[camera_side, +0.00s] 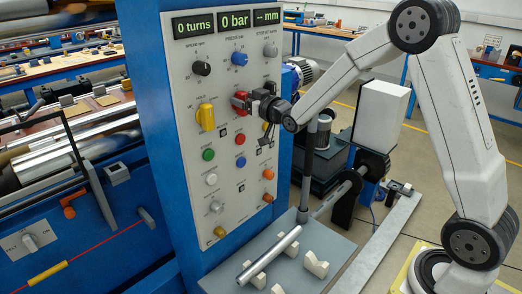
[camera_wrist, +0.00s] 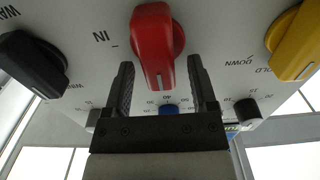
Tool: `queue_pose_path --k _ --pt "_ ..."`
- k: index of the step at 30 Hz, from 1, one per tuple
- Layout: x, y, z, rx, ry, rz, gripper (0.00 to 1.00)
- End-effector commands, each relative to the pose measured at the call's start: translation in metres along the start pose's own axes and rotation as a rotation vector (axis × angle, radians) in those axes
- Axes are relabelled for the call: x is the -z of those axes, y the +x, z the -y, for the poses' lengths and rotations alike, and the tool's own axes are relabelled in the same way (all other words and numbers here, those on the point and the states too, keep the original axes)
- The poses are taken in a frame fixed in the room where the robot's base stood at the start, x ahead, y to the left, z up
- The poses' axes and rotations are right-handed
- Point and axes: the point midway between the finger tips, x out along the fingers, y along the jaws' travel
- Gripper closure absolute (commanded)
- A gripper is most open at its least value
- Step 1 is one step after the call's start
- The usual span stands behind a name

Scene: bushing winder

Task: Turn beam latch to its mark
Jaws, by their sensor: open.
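A red turn knob (camera_wrist: 155,40) on the upright panel is in front of my gripper (camera_wrist: 160,70) in the wrist view. Its white pointer line faces down between my two fingers. A mark labelled "IN" (camera_wrist: 103,36) with a small tick lies to the left of the knob. My gripper is open, one finger on each side of the knob's lower end; contact cannot be told. In the side view the red knob (camera_side: 239,101) is partly hidden by my gripper (camera_side: 249,104). No label reading "beam latch" is legible.
A yellow knob (camera_wrist: 297,42) and a black knob (camera_wrist: 35,65) flank the red one in the wrist view. The control panel (camera_side: 188,160) also carries several buttons and dials. Below it, a metal roller (camera_side: 268,255) lies on a grey shelf (camera_side: 320,240) with white cradles.

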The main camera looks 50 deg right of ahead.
Motion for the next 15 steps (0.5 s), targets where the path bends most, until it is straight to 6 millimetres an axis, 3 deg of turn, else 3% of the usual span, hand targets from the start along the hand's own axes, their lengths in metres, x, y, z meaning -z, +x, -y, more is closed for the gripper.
queue_pose_path --k 3,10,15 --pt "-0.0002 -0.0001 0.0 0.0 0.0 0.0 0.26" --pt "-0.0002 -0.0003 0.0 0.0 0.0 0.001 1.0" --pt "-0.0003 -0.0003 -0.0001 0.0 0.001 0.001 1.0"
